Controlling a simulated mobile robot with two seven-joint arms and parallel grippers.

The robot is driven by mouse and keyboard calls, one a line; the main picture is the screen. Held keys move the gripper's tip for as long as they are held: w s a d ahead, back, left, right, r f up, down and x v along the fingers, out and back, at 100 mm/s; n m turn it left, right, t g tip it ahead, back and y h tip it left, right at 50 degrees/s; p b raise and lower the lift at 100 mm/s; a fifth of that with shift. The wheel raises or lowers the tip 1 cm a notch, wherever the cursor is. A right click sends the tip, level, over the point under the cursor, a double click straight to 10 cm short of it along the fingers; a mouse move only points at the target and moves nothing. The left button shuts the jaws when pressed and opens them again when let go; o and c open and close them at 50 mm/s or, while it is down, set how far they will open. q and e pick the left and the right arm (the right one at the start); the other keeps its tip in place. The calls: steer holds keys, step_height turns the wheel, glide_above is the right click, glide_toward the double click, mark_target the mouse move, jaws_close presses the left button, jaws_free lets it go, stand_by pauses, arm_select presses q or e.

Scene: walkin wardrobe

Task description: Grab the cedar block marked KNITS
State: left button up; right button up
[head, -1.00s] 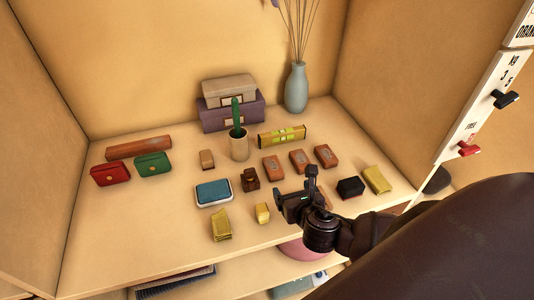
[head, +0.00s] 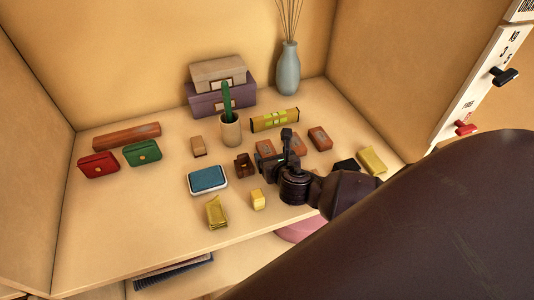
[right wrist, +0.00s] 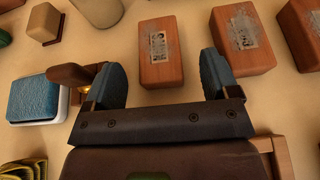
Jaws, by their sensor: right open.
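Three reddish-brown cedar blocks with grey label plates lie in a row on the shelf: a left one (head: 265,147), a middle one (head: 299,144) and a right one (head: 320,138). In the right wrist view they are the left block (right wrist: 167,68), middle block (right wrist: 243,38) and right block (right wrist: 303,30). Their markings are turned and worn, so I cannot read which says KNITS. My right gripper (head: 275,156) is open and empty, just in front of the left block. In the wrist view, that block lies ahead between its blue-padded fingers (right wrist: 161,75). My left gripper is out of view.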

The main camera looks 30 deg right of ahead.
mark_target(267, 150)
steer(key=shift+b+x, duration=1.2)
steer(key=shift+x, duration=0.4)
steer(key=shift+a, duration=0.1)
